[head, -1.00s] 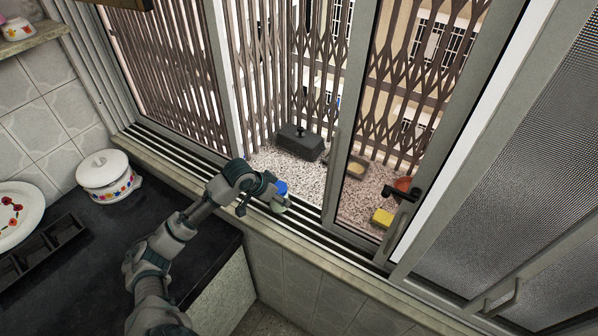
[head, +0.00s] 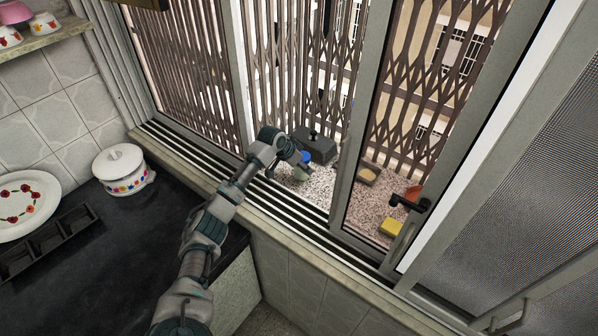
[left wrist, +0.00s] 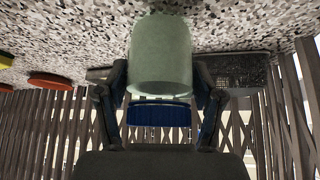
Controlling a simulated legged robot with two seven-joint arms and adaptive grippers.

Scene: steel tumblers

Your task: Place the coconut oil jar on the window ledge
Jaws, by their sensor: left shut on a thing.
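The coconut oil jar (head: 300,174) has a pale green body and a blue lid. It also shows in the left wrist view (left wrist: 161,55), upside down in the picture, with its blue lid towards my palm. My left gripper (head: 304,164) is shut on the jar, one finger on each side in the left wrist view (left wrist: 160,98). The speckled stone window ledge (head: 322,190) lies under the jar, outside the sliding tracks. I cannot tell whether the jar's base touches it. My right gripper is not in view.
A dark grey box (head: 318,152) stands just behind the jar. A small tray (head: 369,171), a yellow block (head: 391,227) and a reddish dish (head: 413,193) are farther right. The window frame (head: 352,150) stands right of my arm. A white pot (head: 120,168) sits on the black counter.

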